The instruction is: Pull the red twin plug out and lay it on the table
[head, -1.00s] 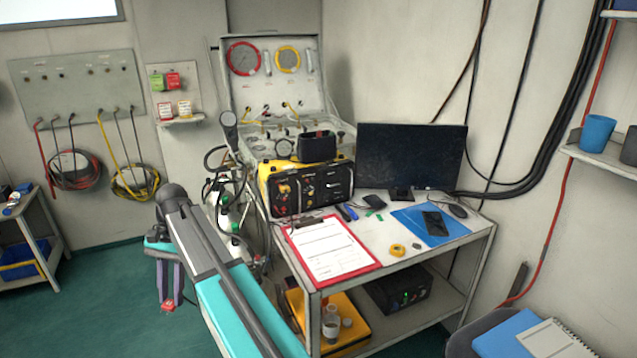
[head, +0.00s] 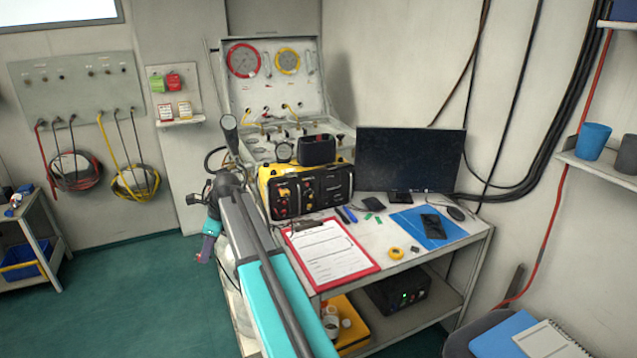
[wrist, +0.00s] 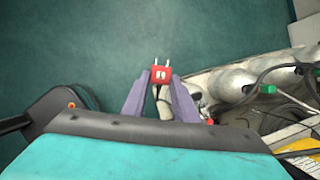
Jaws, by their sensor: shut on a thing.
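My gripper (wrist: 161,79) is shut on the red twin plug (wrist: 161,73) in the wrist view. The plug sits between the purple fingertips, with its two pale prongs pointing away from me, over the floor. In the head view my gripper (head: 208,247) hangs at the left of the table (head: 455,238), below its top.
On the table, a red clipboard (head: 372,266) with paper lies at the front left, with a yellow-black device (head: 265,185) behind it. A blue mat (head: 403,216) and yellow tape (head: 396,253) lie to the right. Pale cylinders (wrist: 235,85) and dark hoses are right of my gripper.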

